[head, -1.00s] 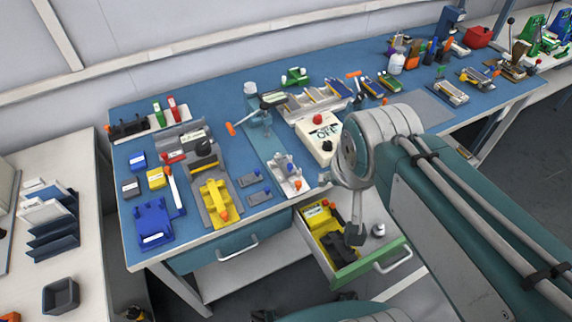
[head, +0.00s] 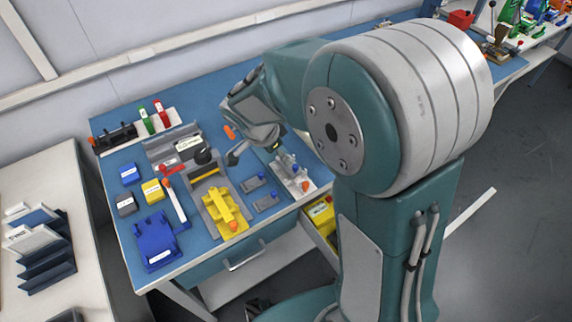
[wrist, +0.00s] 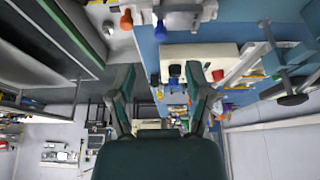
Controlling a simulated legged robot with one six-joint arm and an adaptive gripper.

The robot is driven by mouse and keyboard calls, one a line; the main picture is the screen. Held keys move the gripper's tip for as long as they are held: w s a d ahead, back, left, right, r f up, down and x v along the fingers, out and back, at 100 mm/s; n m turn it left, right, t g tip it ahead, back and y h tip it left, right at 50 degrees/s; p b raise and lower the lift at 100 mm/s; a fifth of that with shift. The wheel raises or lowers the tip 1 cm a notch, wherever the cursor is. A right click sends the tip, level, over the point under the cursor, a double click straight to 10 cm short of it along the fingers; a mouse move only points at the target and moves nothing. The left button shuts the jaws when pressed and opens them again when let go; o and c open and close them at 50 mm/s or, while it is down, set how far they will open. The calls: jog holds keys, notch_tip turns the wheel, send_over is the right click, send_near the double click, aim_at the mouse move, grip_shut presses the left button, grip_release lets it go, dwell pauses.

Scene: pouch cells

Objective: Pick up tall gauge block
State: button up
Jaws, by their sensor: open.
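My gripper (head: 240,148) is above the blue bench top in the head view, behind the yellow clamp fixture and left of my big arm joint. In the wrist view my gripper (wrist: 160,85) shows two spread fingers with nothing between them. I cannot tell for sure which thing is the tall gauge block. A slim white upright piece with a red top (head: 174,200) stands beside the yellow clamp fixture (head: 222,208). Two small dark grey blocks (head: 254,183) lie to the right of that fixture.
A blue fixture (head: 156,240) sits at the bench's front left. A rack with green and red pieces (head: 150,120) stands at the back left. An open drawer with yellow contents (head: 321,212) is partly hidden by my arm. A side table (head: 85,255) stands left, across a gap.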

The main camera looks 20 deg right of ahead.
aim_at(294, 166)
jog(key=x, duration=0.5)
jog(key=shift+d+r, duration=0.15)
jog(key=shift+d, duration=0.25)
jog(key=x, duration=0.5)
jog(key=shift+w+a, duration=0.15)
jog(key=shift+w, duration=0.05)
jog(key=shift+d, duration=0.25)
grip_shut()
jog(key=shift+a, duration=0.1)
